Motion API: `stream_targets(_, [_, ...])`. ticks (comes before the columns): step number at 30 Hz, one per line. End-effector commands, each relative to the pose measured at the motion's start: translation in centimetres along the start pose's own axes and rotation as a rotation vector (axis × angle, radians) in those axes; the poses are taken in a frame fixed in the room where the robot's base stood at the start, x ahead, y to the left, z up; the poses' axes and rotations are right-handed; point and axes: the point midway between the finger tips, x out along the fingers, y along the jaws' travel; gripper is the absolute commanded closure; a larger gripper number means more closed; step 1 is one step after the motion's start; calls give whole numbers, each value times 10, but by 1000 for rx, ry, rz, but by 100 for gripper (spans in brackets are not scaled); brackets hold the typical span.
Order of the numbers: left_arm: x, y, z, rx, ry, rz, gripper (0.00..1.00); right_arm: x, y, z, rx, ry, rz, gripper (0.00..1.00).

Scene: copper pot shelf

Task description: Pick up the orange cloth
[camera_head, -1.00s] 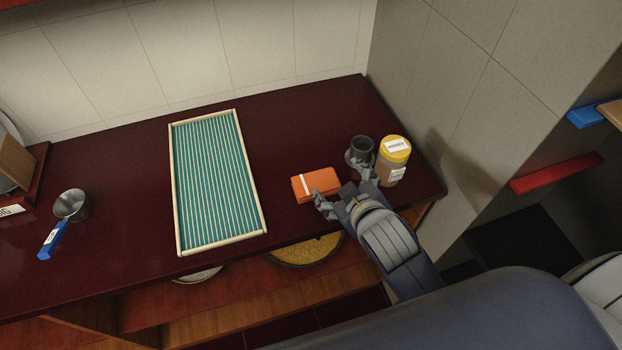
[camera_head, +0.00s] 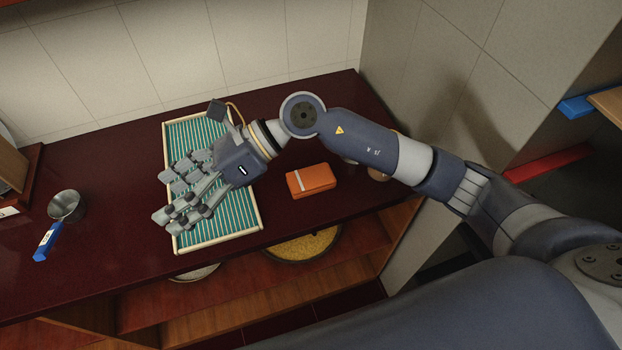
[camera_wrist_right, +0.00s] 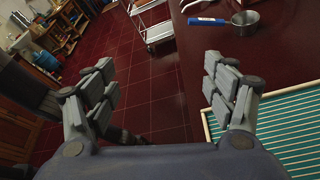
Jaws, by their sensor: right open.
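The orange cloth (camera_head: 312,180) is a folded block with a pale band, lying on the dark red counter to the right of the striped mat. My right gripper (camera_head: 172,198) is open and empty over the teal striped mat, to the left of the cloth. My right forearm passes behind the cloth in the head view. In the right wrist view, the open fingers (camera_wrist_right: 162,100) have nothing between them, and the cloth is not in that view. My left gripper is not in view.
The striped mat (camera_head: 244,212) has a pale frame; it also shows in the wrist view (camera_wrist_right: 300,118). A metal cup (camera_head: 67,206) with a blue handle (camera_head: 46,242) stands at the left. The jar and dark cup at the right are mostly hidden by my arm. Bowls sit on the shelf below.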

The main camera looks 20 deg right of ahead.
Motion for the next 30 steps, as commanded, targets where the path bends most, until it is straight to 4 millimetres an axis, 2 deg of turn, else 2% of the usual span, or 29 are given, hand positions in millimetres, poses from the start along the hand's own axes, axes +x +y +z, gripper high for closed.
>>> stream_targets(1, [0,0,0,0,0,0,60,-11,-17,-24,-68,155,-35,22])
stream_targets(3, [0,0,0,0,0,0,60,-34,-40,-59,-144,372,-80,22])
stream_targets(5, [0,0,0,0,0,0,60,-61,-60,-84,-191,552,-119,22])
stream_targets(6, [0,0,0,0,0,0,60,-82,-73,-98,-211,665,-146,22])
stream_targets(9, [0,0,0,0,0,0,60,-137,-97,-120,-233,905,-208,22])
stream_targets(12, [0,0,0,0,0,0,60,-181,-110,-129,-229,1073,-252,22])
stream_targets(15, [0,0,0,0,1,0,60,-207,-116,-133,-217,1167,-275,22])
stream_targets(18, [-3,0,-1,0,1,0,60,-214,-119,-140,-211,1200,-281,22])
stream_targets(25, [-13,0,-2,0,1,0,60,-203,-130,-171,-208,1200,-279,22])
stream_targets(30, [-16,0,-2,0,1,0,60,-198,-135,-184,-210,1199,-280,22])
